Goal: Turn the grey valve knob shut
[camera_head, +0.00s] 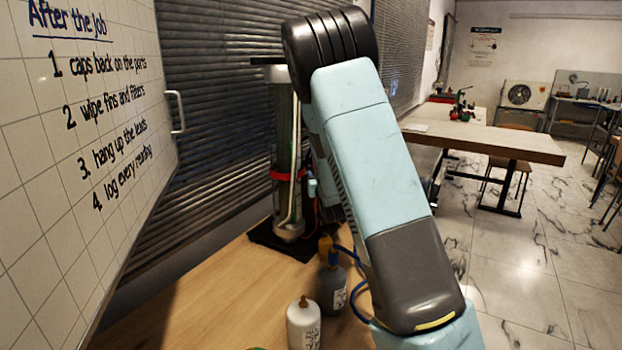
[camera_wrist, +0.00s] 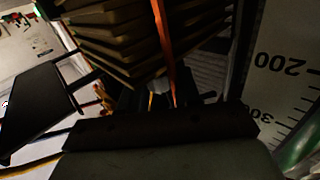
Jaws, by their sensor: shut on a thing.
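The gauge rig (camera_head: 284,160) is a tall clear column with a red band, standing on a black base at the end of the wooden bench. In the wrist view its white scale plate (camera_wrist: 278,75) with numbers fills the right side. A small pale grey bit, which looks like the valve knob (camera_wrist: 160,86), shows past my gripper (camera_wrist: 160,99). My gripper is shut on it, in dim light, and the contact is mostly hidden. In the head view my arm hides the knob and my fingertips.
A white bottle (camera_head: 303,325), a dark grey bottle (camera_head: 333,287) and a blue hose (camera_head: 357,300) are close below my arm. A whiteboard (camera_head: 80,130) is on the left. A dark ribbed thing (camera_wrist: 140,35) and an orange strip (camera_wrist: 164,40) cross the wrist view.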

